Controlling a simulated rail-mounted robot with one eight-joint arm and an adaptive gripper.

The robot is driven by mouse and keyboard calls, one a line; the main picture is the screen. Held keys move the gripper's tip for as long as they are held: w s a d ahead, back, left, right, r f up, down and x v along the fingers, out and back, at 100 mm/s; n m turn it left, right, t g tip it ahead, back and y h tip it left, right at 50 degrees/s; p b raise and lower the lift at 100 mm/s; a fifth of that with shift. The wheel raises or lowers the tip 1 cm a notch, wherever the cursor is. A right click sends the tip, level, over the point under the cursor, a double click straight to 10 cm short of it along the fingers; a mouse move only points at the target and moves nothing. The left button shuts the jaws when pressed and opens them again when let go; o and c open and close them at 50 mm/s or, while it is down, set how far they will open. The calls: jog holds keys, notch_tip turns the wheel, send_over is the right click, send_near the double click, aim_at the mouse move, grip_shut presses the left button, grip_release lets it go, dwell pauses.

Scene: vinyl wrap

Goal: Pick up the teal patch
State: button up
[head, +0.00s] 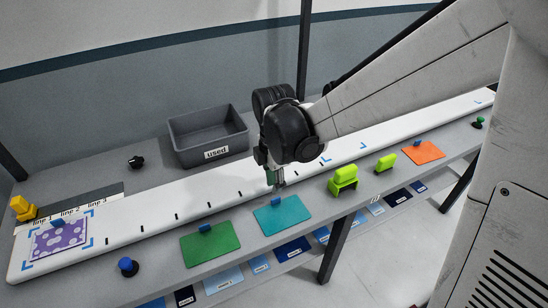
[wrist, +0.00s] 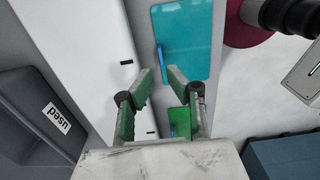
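The teal patch (head: 285,216) lies flat near the front edge of the bench, between the green patch and the lime green tools. A small blue tab (head: 276,202) stands up on it near its back edge. In the wrist view the teal patch (wrist: 190,40) is at the top, with its blue tab (wrist: 160,55) at its left side. My gripper (head: 279,185) is just above and behind the tab in the head view. In the wrist view my gripper (wrist: 159,74) has its fingers apart with nothing between them. Whether the fingertips touch the tab cannot be told.
A green patch (head: 210,244) lies to the left and an orange patch (head: 424,152) to the right. Lime green tools (head: 343,180) stand right of the teal patch. A grey "used" bin (head: 208,136) is behind the white strip (head: 150,224). A purple dotted patch (head: 60,238) lies far left.

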aim_at(282, 212)
jog(key=shift+d+f, duration=0.2)
jog(key=shift+f, duration=3)
grip_shut()
jog(key=shift+r, duration=0.1)
